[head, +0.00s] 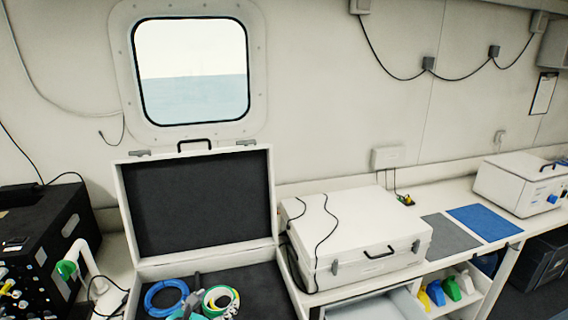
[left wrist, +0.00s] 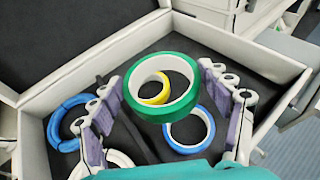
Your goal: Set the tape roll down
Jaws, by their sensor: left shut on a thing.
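A green tape roll (left wrist: 165,106) with a white inner face is held between the two fingers of my left gripper (left wrist: 160,84) in the left wrist view. The gripper is shut on it. Below the roll lies the dark inside of an open white case (left wrist: 262,62); a gap seems to separate them, but its height is hard to judge. In the head view, the roll (head: 237,299) and my left gripper (head: 203,303) are at the bottom, over the case's dark interior (head: 265,283). My right gripper is not in view.
A yellow ring (left wrist: 163,98), a blue ring (left wrist: 207,118), a blue coil (left wrist: 54,131) and a white ring (left wrist: 75,172) lie in the case. Its raised lid (head: 200,200) stands behind. A closed white case (head: 355,235) stands to the right.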

